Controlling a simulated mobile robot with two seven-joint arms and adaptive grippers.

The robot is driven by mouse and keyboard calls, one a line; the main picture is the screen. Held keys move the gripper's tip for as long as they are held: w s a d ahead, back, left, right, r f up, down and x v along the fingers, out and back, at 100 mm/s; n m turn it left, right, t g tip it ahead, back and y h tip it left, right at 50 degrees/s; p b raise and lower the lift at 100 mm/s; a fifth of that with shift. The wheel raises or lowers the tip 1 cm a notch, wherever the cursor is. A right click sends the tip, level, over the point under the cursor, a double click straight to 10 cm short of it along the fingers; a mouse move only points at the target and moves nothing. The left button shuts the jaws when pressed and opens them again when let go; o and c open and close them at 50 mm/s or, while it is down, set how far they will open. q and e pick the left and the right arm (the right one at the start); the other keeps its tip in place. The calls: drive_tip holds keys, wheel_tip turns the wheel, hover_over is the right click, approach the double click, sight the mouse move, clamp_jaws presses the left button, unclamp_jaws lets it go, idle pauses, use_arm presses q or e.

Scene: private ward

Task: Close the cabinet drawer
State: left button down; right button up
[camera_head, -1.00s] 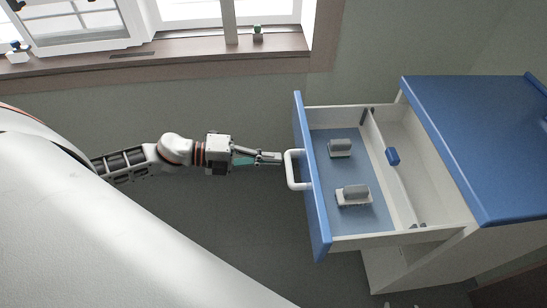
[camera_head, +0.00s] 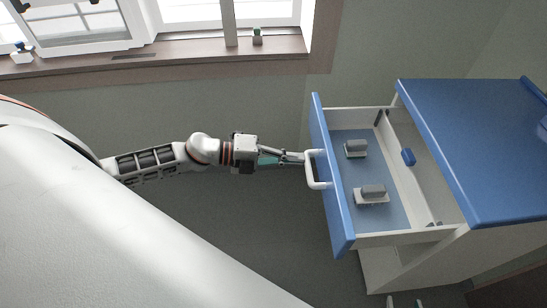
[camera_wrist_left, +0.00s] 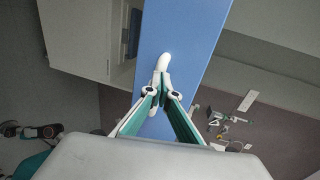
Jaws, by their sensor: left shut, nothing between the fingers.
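The cabinet (camera_head: 460,140) has a blue top and white body. Its drawer (camera_head: 400,240) stands partly open, with a blue front panel (camera_head: 333,190) and a white handle (camera_head: 312,183). My left gripper (camera_head: 303,158) is shut and empty, its fingertips at the handle. In the left wrist view, the shut fingertips (camera_wrist_left: 164,92) meet the handle (camera_wrist_left: 161,64) in front of the blue panel (camera_wrist_left: 180,40).
Inside the drawer lie two grey-and-white items (camera_head: 356,149) (camera_head: 371,194) and a small blue piece (camera_head: 408,157) on the divider. A window sill (camera_head: 150,58) runs along the back wall. Small objects (camera_wrist_left: 228,118) show at the right in the wrist view.

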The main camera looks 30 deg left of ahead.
sight(320, 155)
use_arm(q)
drive_tip(key=w+d, duration=0.1)
drive_tip(key=d, duration=0.1)
drive_tip(key=w+d+r+p, duration=0.1)
drive_tip(key=w+d, duration=0.1)
drive_tip(key=shift+w+d, duration=0.1)
drive_tip(key=shift+d, duration=0.15)
drive_tip(key=x, duration=0.3)
drive_tip(key=r+p+x, duration=0.1)
drive_tip(key=x, duration=0.2)
drive_tip(key=p+x, duration=0.1)
drive_tip(key=x, duration=0.2)
drive_tip(key=shift+d+r, duration=0.2)
drive_tip(key=shift+d, duration=0.1)
drive_tip(key=x, duration=0.3)
drive_tip(key=r+x, duration=0.1)
drive_tip(key=x, duration=0.6)
drive_tip(key=shift+w+d+r, duration=0.15)
drive_tip(key=shift+d+r, duration=0.1)
drive_tip(key=shift+d, duration=0.1)
use_arm(e)
drive_tip(key=shift+s+a+r, duration=0.1)
drive_tip(key=shift+s+r, duration=0.1)
drive_tip(key=shift+r, duration=0.25)
drive_tip(key=shift+s+a+r, duration=0.1)
drive_tip(key=shift+s+r, duration=0.1)
drive_tip(key=shift+r, duration=0.2)
use_arm(q)
drive_tip(key=shift+a, duration=0.1)
